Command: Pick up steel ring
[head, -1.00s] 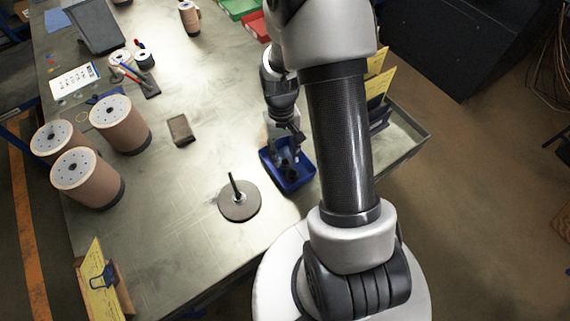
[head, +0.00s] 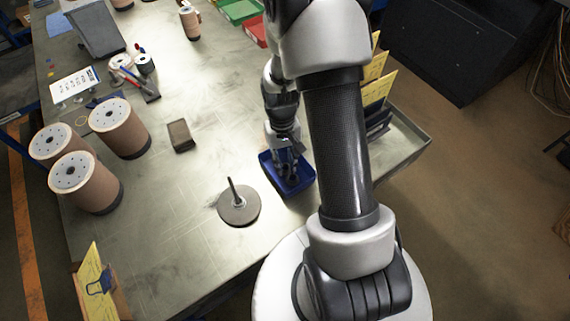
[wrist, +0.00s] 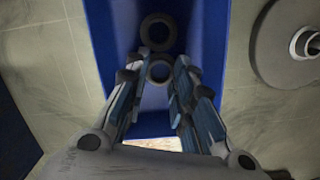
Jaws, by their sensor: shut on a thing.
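In the wrist view two dark steel rings show at the blue bin (wrist: 212,40). One steel ring (wrist: 159,71) is between my fingertips, and another ring (wrist: 158,18) lies just beyond it on the bin's floor. My gripper (wrist: 159,72) is shut on the nearer ring. In the head view my gripper (head: 291,172) reaches down into the blue bin (head: 268,180), and the fingers and bin wall hide most of the rings. I cannot tell whether the held ring touches the bin floor.
A grey flap disc with an upright spindle (head: 238,207) lies left of the bin; it also shows in the wrist view (wrist: 283,45). A brown block (head: 180,135) and several wrapped cylinders (head: 85,180) stand farther left. Bare table lies between them.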

